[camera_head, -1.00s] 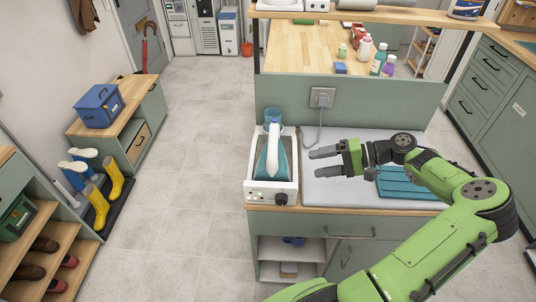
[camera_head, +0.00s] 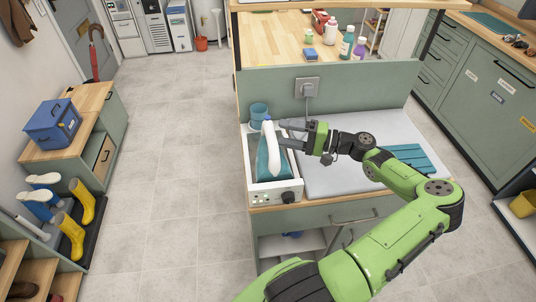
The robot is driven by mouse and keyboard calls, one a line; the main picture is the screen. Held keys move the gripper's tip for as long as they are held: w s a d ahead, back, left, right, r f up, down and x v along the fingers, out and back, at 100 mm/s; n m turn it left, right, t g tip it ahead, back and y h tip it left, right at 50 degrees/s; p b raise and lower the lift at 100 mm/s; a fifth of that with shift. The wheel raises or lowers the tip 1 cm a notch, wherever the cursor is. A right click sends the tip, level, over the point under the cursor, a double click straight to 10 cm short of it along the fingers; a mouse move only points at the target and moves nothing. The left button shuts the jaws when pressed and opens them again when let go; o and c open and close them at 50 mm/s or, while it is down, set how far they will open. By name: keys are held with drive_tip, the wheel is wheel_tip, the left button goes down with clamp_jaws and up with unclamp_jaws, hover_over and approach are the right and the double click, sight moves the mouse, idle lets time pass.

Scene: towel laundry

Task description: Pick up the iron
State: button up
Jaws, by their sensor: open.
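The iron (camera_head: 269,152), teal with a white handle, stands tilted up in its white base (camera_head: 275,194) at the left end of the counter. The base has a dark knob on its front. My gripper (camera_head: 284,133) is open, its two grey fingers pointing left at the iron's upper part, close to the handle. Whether the fingers touch or straddle the handle cannot be told from this view.
A blue cup (camera_head: 258,114) stands just behind the iron. A folded teal cloth (camera_head: 405,159) lies on the pale ironing pad (camera_head: 338,181) to the right, partly behind my arm. A wall socket (camera_head: 307,88) with a plug is on the panel behind.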

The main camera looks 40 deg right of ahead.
sight(270, 128)
drive_tip(key=x, duration=0.5)
drive_tip(key=shift+w+a+f, duration=0.1)
drive_tip(key=shift+w+a, duration=0.05)
drive_tip(key=shift+a, duration=0.15)
clamp_jaws()
idle(1.0)
drive_tip(key=shift+r, duration=0.25)
